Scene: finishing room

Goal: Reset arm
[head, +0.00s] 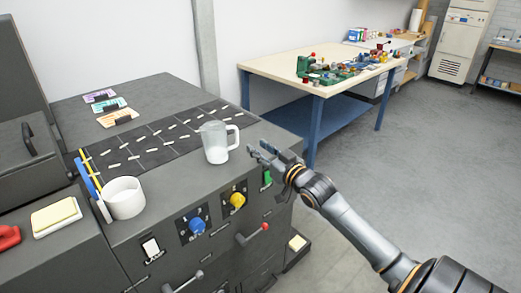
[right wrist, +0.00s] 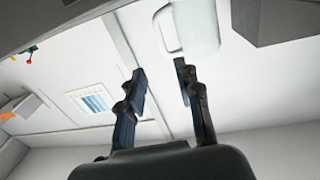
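My right gripper (head: 268,155) is beside the front right corner of the dark grey machine top, just right of a clear jug (head: 214,145). In the right wrist view my right gripper (right wrist: 160,70) has its two fingers apart with nothing between them. The jug (right wrist: 200,30) shows there beyond the fingertips, its handle lying past the gap. The jug stands upright on the machine top with white contents low inside, its handle toward the gripper. I cannot tell whether fingers and handle touch; in the wrist view they look apart. My left gripper is not in view.
The machine top (head: 70,107) also bears a white cup (head: 124,197), pens, a yellow-topped pad (head: 56,216) and several coloured cards. Knobs and levers stick out of its front. A workbench (head: 270,68) with coloured parts stands behind. The floor (head: 440,150) at right is clear.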

